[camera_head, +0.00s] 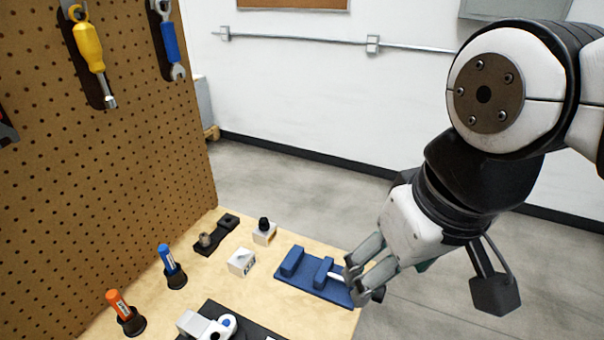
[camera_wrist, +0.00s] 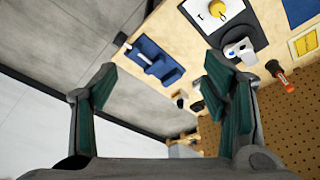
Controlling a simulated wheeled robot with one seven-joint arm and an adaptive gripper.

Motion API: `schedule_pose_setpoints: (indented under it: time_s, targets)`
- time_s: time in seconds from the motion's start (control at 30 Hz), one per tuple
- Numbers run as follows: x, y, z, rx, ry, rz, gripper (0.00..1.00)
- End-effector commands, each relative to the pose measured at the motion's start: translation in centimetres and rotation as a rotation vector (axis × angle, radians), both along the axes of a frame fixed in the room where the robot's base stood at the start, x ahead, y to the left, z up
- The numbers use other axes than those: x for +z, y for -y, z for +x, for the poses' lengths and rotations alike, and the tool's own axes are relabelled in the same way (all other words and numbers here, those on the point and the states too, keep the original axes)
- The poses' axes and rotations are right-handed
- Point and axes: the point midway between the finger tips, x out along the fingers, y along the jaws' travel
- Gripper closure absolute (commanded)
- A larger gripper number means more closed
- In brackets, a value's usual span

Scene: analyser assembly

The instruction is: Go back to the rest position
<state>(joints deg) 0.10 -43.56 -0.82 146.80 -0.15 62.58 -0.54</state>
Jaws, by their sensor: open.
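My gripper (camera_head: 366,284) is at the right edge of the table in the head view, over the near right end of a blue fixture (camera_head: 291,286). In the wrist view my gripper (camera_wrist: 160,92) has its two dark green-padded fingers spread wide apart, with nothing between them. A small white piece (camera_head: 335,277) shows on the fixture next to the fingers. The blue fixture (camera_wrist: 154,59) also shows in the wrist view, apart from the fingers, with a light rod-like piece on it.
The wooden table (camera_head: 225,285) holds a white block (camera_head: 241,262), a black-knobbed white block (camera_head: 264,232), a black holder (camera_head: 216,236), a blue tool (camera_head: 167,260), an orange tool (camera_head: 119,305) and a white device (camera_head: 205,325). A pegboard (camera_head: 130,160) stands left. Open floor lies right.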

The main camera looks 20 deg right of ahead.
Motion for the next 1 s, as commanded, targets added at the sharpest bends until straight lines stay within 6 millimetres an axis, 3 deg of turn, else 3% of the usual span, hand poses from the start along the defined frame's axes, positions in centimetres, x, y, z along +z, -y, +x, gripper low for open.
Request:
schedule_pose_setpoints:
  time_s: [0.27,0.5,0.6,1.0]
  targets:
    - [0.7,0.0,0.0,-0.002,0.008,0.0,0.32]
    - [5.3,0.0,-0.1,0.001,0.085,-0.009,0.32]
    - [6.4,0.0,0.0,0.001,0.108,-0.011,0.32]
    - [6.6,0.1,0.0,0.001,0.116,-0.012,0.32]
